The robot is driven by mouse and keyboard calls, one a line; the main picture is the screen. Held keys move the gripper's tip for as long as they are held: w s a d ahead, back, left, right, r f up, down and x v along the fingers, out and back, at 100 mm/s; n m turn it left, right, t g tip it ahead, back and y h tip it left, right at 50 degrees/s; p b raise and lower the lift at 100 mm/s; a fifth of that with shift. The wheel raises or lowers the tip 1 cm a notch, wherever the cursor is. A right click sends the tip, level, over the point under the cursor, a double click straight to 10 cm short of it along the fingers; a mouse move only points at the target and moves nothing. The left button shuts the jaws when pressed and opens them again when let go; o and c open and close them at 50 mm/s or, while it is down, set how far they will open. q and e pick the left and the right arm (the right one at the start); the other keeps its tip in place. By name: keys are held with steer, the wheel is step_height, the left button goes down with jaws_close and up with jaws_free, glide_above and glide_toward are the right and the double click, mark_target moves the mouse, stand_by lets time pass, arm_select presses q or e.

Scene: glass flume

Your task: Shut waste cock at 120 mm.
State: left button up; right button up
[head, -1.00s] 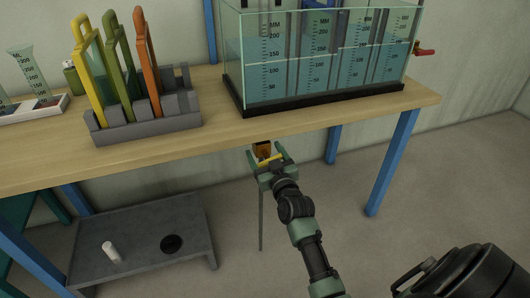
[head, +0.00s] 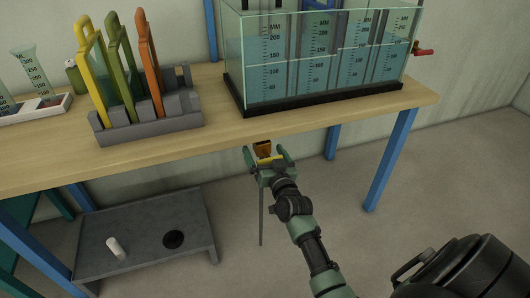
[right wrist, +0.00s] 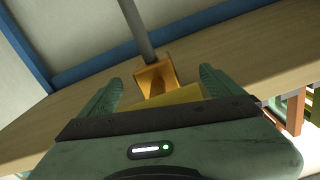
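The glass flume (head: 300,62) stands on the bench with blue water in it and MM scales on its front; the exact level is too small to read. The waste cock (head: 262,148), an orange-brass block, hangs under the bench's front edge, with a thin grey pipe; it also shows in the right wrist view (right wrist: 155,76). My right gripper (head: 265,152) is just below the cock, fingers apart. The cock's yellow handle (right wrist: 178,101) lies between the fingers, with gaps visible; contact is not clear. My left gripper is not in view.
The wooden bench (head: 225,132) is close above my right gripper, with a blue leg (head: 390,160) to the right. A rack (head: 150,128) with coloured frames stands on the left. A low grey table (head: 140,225) holds a white cylinder (head: 116,248) and a black disc.

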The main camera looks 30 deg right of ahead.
steer(key=shift+s, duration=0.35)
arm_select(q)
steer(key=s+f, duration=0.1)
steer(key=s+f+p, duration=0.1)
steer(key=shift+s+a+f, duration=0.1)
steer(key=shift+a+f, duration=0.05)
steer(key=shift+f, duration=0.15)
arm_select(e)
steer(key=v, duration=0.6)
steer(key=shift+s+a, duration=0.2)
steer(key=shift+s, duration=0.15)
steer(key=shift+f, duration=0.1)
